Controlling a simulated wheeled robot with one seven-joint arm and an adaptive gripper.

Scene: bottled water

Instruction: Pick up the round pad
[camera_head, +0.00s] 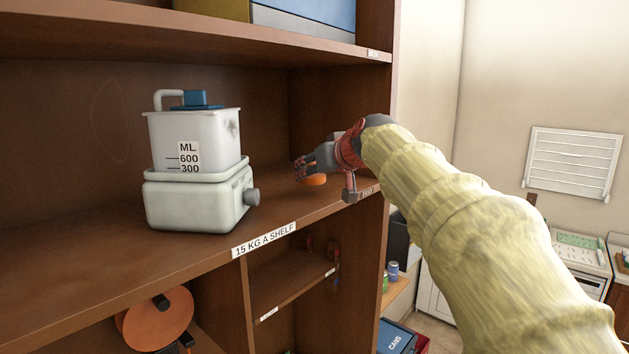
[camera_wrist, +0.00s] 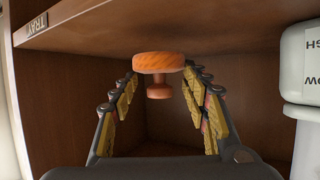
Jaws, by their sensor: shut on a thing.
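The round pad is an orange disc with a narrower knob. In the head view the pad (camera_head: 316,180) is at the right end of the middle shelf, just under my fingers. In the wrist view the pad (camera_wrist: 158,61) is between my two fingertips, with its knob (camera_wrist: 159,91) pointing down the picture. My gripper (camera_head: 303,168) reaches in from the right and is shut on the pad; it also shows in the wrist view (camera_wrist: 160,77). I cannot tell whether the pad touches the shelf.
A white container (camera_head: 195,140) with a blue lid, on a pale base (camera_head: 195,204) with a side knob, stands left on the middle shelf (camera_head: 90,250). An upper shelf (camera_head: 200,38) is above. The shelf unit's side wall (camera_head: 340,108) is close to my gripper.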

